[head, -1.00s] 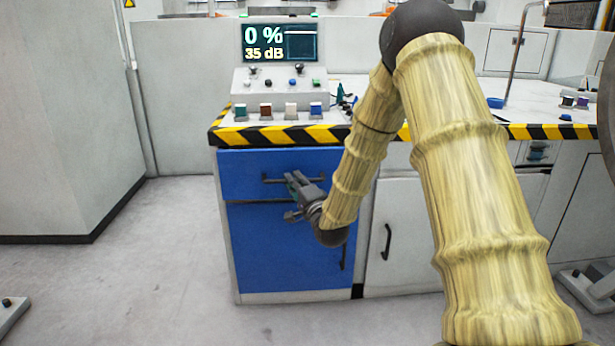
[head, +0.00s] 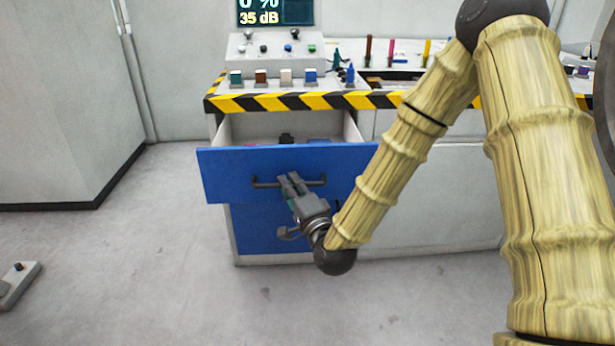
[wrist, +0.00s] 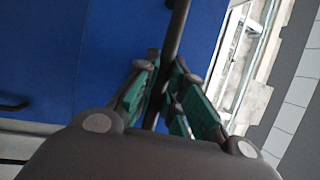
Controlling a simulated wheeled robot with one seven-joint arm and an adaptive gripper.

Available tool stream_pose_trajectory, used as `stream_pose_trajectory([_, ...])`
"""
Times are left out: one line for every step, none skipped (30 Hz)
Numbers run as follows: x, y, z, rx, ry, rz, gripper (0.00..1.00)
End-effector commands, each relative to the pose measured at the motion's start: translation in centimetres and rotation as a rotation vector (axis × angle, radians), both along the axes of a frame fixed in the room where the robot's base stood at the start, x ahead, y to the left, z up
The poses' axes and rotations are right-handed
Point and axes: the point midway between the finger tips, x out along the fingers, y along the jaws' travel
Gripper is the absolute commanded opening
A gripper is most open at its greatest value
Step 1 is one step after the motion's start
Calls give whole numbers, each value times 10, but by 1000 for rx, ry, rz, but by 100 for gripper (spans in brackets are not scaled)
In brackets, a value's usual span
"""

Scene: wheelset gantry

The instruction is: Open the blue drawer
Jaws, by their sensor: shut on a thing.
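The blue drawer (head: 232,176) stands pulled well out of the cabinet in the head view, with its white inside showing. A few small dark and reddish items lie in it, too small to name. Its dark bar handle (head: 314,182) runs across the blue front. My gripper (head: 290,182) is shut on the handle near its middle. In the wrist view, the gripper's green-padded fingers (wrist: 168,92) close around the dark handle bar (wrist: 178,30), with the blue drawer front beside it.
The worktop with a striped edge (head: 290,101) is above, carrying a control box (head: 262,50) and several coloured buttons. The floor (head: 130,260) at left is clear, except for a grey pedal (head: 18,284) at the edge.

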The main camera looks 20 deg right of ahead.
Motion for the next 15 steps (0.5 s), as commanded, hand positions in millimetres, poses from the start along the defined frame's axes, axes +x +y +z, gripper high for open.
stream_pose_trajectory([-2, 5, -1, 0, 1, 6, 0])
stream_pose_trajectory([-3, 6, -1, -1, 1, 8, 0])
stream_pose_trajectory([-3, 8, -1, -1, 2, 10, 0])
stream_pose_trajectory([-3, 9, -1, -1, 1, 11, 0])
stream_pose_trajectory([-4, 9, -1, -1, 1, 12, 0])
stream_pose_trajectory([-4, 10, -1, -1, 1, 12, 0])
stream_pose_trajectory([-4, 10, -1, -1, 1, 12, 0])
stream_pose_trajectory([-4, 10, -1, -1, 1, 13, 0])
stream_pose_trajectory([-4, 10, -1, -1, 1, 13, 0])
stream_pose_trajectory([-4, 10, -1, -1, 1, 13, 0])
stream_pose_trajectory([-4, 10, -1, -1, 1, 13, 0])
stream_pose_trajectory([-4, 11, -1, -1, 1, 13, 0])
stream_pose_trajectory([-3, 11, -1, -1, 1, 13, 0])
stream_pose_trajectory([-4, 11, -1, -1, 1, 13, 0])
stream_pose_trajectory([-3, 11, -1, -1, 1, 13, 17])
